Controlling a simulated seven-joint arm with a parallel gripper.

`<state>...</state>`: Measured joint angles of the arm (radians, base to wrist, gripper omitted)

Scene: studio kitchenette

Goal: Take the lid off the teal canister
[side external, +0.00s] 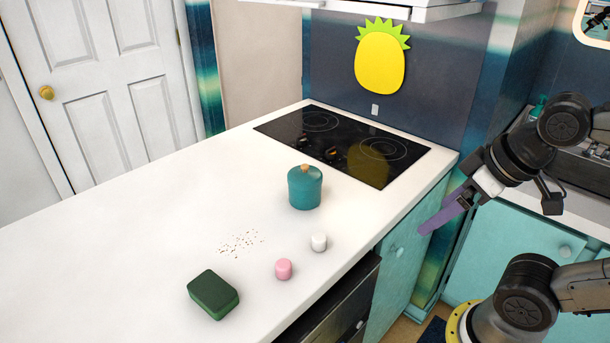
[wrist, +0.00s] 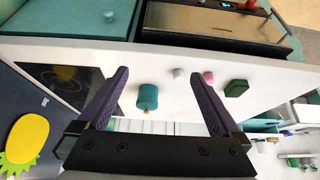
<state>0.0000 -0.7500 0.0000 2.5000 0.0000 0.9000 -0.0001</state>
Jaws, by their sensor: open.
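The teal canister (side external: 304,191) stands upright on the white counter, just in front of the cooktop. Its teal lid (side external: 305,173) with a small wooden knob is seated on top. In the wrist view the canister (wrist: 148,97) appears between my fingers in the picture, some distance beyond them, with the knob pointing down the picture. My gripper (side external: 442,217) is off the counter's right edge, to the right of the canister and apart from it. Its purple fingers are spread wide and empty, as the wrist view also shows (wrist: 165,97).
A black cooktop (side external: 343,142) lies behind the canister. A white cylinder (side external: 319,242), a pink cylinder (side external: 283,269), a dark green sponge-like block (side external: 213,294) and scattered crumbs (side external: 240,243) are toward the front. The counter's left side (side external: 120,240) is clear.

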